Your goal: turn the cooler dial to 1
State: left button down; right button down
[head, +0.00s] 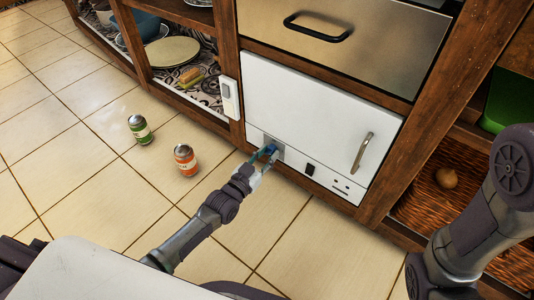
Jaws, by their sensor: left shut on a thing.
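The cooler (315,110) is a white box-like unit set in the wooden shelving, with a metal handle (362,151) at its right. A grey panel (280,151) sits low on the cooler's left side. My left gripper (268,152) is at this panel, shut on the dial there. A bit of blue shows between the fingers. The dial is mostly hidden by the gripper, so its setting cannot be read. My right arm shows at the right edge; its gripper is out of view.
A steel drawer (340,40) is above the cooler. A black switch (310,169) is right of the dial. The left floor is mostly clear.

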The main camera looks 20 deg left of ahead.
pick_arm(q)
jog(key=m+p, duration=0.2)
jog(key=shift+r+m, duration=0.25)
jog(key=shift+m, duration=0.05)
jog(key=shift+f+m+p, duration=0.1)
jog(key=shift+m+p, duration=0.25)
jog(key=shift+m, duration=0.25)
jog(key=shift+f+m, duration=0.15)
jog(key=shift+m, duration=0.25)
jog(key=c, duration=0.8)
grip_release()
jog(key=shift+c, duration=0.2)
